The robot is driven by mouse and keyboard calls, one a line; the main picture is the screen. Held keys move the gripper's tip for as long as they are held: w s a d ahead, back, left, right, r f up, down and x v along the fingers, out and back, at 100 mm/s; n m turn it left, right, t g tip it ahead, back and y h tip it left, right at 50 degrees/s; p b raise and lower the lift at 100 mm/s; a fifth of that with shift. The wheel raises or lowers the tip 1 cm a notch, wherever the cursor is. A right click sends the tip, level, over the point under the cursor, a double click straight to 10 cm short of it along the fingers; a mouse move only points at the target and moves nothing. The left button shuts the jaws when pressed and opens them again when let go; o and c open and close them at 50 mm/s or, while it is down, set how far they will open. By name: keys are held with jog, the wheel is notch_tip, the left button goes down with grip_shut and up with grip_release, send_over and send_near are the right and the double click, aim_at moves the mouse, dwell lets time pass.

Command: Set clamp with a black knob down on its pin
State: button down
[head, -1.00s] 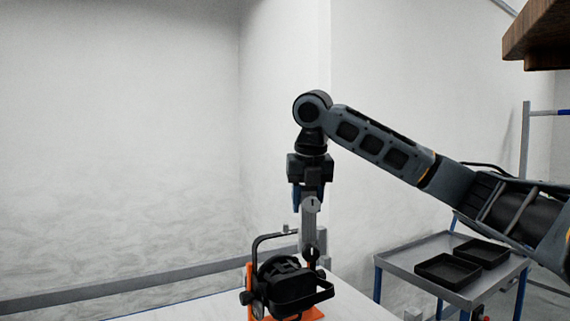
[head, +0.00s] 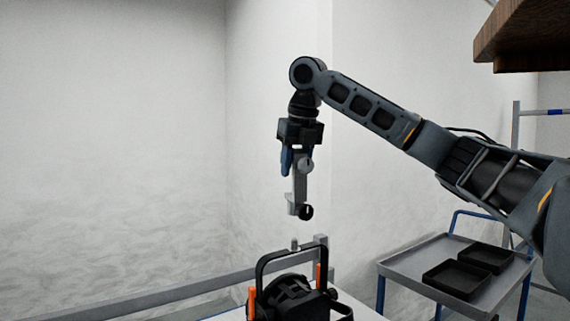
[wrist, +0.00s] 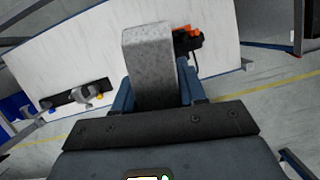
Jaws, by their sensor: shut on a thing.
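My gripper (head: 297,165) points down, its blue fingers shut on the grey body of the clamp (head: 300,186). The clamp hangs below the fingers, with its black knob (head: 306,212) at the lower right. In the wrist view the clamp (wrist: 148,65) is a grey block between the blue fingers (wrist: 158,92); its knob is hidden there. The pin (head: 295,244) is a short grey stub on top of the black yoke of the lamp (head: 290,285). The clamp is above the pin, with a clear gap between them.
A grey cart (head: 400,264) with two black trays stands at the right. A wooden ledge (head: 525,40) overhangs at upper right.

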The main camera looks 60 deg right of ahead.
aim_at(295, 199)
jog(key=shift+w+f, duration=0.1)
jog(key=shift+f, duration=0.1)
jog(key=shift+f+b, duration=2.4)
jog(key=shift+b, duration=0.15)
jog(key=shift+f, duration=0.35)
jog(key=shift+d+p, duration=0.1)
jog(key=shift+p, duration=0.5)
jog(key=shift+f+b, duration=0.35)
jog(key=shift+f, duration=1)
jog(key=c, duration=0.6)
grip_release()
jog(key=shift+o, duration=0.6)
